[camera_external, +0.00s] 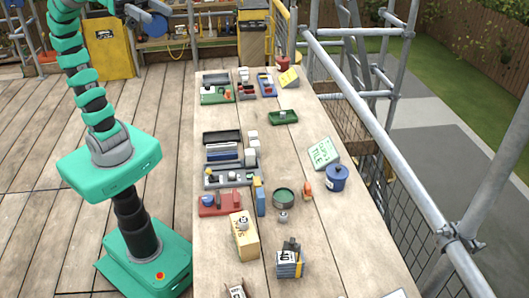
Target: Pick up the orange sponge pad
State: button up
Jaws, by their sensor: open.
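No thing in view can be made out for certain as the orange sponge pad. A small orange object (305,190) stands on the wooden bench between the green round tin and the blue pot; it is too small to tell what it is. Another small orange-red patch (228,94) shows in the green tray at the far end. My green arm rises at the left and bends at the top edge of the picture. My gripper (154,22) is at the upper left, high and left of the bench, away from both orange things. It is open; its fingers are hard to make out.
The long wooden bench (315,235) carries several trays and boxes, a green tin (284,198), a blue pot (337,178) and a tilted green-lettered sign (322,153). Scaffold rails (375,120) run along its right side. Bare planks lie between the groups.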

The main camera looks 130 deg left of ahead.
jog(key=w+a+f+m+g+h+b, duration=0.15)
jog(key=w+a+f+g+b, duration=0.35)
jog(key=w+f, duration=0.9)
jog(key=m+g+h+b, duration=0.1)
jog(key=m+h+b, duration=0.3)
jog(key=h, duration=0.3)
send_over(308, 184)
jog(key=s+d, duration=0.2)
notch_tip(308, 184, down, 31)
jog(key=s+a+f+m+h+b, duration=0.1)
jog(key=s+a+f+m, duration=0.15)
jog(key=a+f, duration=0.45)
jog(key=s+a+f+m+b, duration=0.1)
jog(key=s+a+f, duration=0.3)
jog(key=f, duration=0.4)
jog(key=b+x, duration=0.2)
jog(key=x, duration=1.1)
jog(key=shift+w+d, duration=0.15)
jog(key=shift+d, duration=0.2)
grip_shut()
